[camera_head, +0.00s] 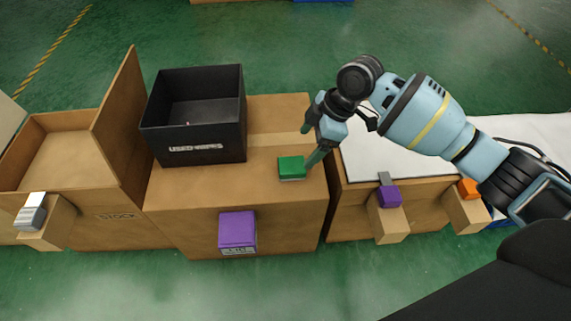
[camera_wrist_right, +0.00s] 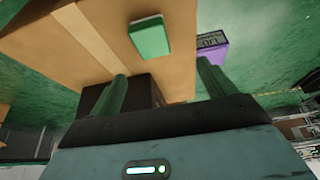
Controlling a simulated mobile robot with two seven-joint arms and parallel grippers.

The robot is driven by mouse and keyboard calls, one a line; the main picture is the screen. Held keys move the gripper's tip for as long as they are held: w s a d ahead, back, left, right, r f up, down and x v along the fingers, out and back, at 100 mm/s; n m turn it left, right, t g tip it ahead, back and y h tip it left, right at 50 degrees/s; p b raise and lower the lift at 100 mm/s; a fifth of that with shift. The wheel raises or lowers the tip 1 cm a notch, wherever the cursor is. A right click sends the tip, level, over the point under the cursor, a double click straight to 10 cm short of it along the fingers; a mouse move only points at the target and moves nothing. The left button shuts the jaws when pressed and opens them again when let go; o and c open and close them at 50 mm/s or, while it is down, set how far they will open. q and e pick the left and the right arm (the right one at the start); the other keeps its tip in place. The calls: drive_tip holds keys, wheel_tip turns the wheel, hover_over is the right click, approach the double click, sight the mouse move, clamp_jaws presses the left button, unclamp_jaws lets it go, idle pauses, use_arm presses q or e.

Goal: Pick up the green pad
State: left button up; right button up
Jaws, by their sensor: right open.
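The green pad (camera_head: 291,168) lies flat on top of the middle cardboard box, near its right side. In the right wrist view the green pad (camera_wrist_right: 149,37) shows beyond the fingertips, clear of both fingers. My right gripper (camera_head: 309,144) is open and empty, beside the pad on its upper right in the head view. Its two green fingers also show in the right wrist view (camera_wrist_right: 160,75), spread apart with nothing between them. My left gripper is not in view.
A black bin labelled "USED WIPES" (camera_head: 200,145) stands on the middle box (camera_head: 235,195), left of the pad. A purple block (camera_head: 237,229) is on the box's front. An open carton (camera_head: 60,180) stands left; a white-topped box (camera_head: 395,163) with purple and orange levers stands right.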

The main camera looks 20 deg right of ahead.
sight(293, 165)
use_arm(q)
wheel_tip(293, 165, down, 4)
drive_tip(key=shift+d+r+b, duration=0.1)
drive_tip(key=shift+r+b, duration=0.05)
drive_tip(key=shift+b, duration=1.05)
use_arm(e)
drive_tip(key=f, duration=0.1)
drive_tip(key=w+f, duration=0.1)
drive_tip(key=f, duration=0.1)
drive_tip(key=shift+w+d+f, duration=0.1)
drive_tip(key=shift+w+d, duration=0.25)
drive_tip(key=shift+d, duration=0.05)
drive_tip(key=shift+b+x, duration=0.55)
drive_tip(key=shift+x, duration=0.8)
drive_tip(key=shift+b+x, duration=1.4)
drive_tip(key=shift+x, duration=0.75)
drive_tip(key=shift+a+f, duration=0.3)
drive_tip(key=shift+a, duration=0.1)
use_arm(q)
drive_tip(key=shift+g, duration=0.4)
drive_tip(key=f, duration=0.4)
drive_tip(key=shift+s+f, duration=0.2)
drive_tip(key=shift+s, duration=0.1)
use_arm(e)
drive_tip(key=shift+r, duration=0.1)
